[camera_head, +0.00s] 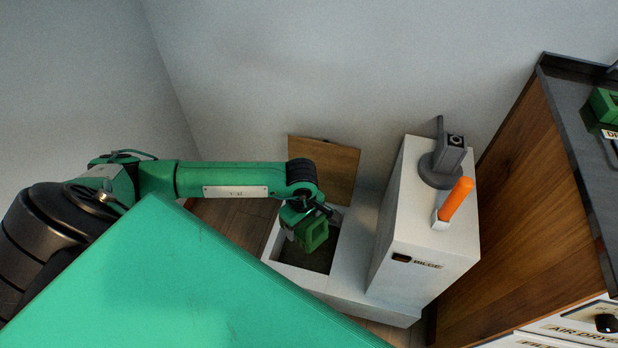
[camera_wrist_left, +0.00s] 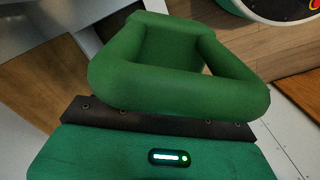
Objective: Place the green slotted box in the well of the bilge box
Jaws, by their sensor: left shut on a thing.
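The green slotted box (camera_head: 314,237) is in my left gripper (camera_head: 308,217), which is shut on it. In the head view the box hangs over the open well of the white bilge box (camera_head: 388,262). Its exact height against the well's rim (camera_head: 297,276) is hard to tell. The left wrist view shows the green box (camera_wrist_left: 180,65) close up, with its large opening facing the camera. My left gripper (camera_wrist_left: 155,120) shows below it as a dark bar and green body; its fingertips are hidden. My right gripper is in neither view.
A wooden lid (camera_head: 328,165) stands open behind the well. The bilge box's tall part carries a grey fitting (camera_head: 441,165) and an orange handle (camera_head: 456,198). A wooden cabinet (camera_head: 535,190) with a dark counter is at right, with another green object (camera_head: 604,105) on it.

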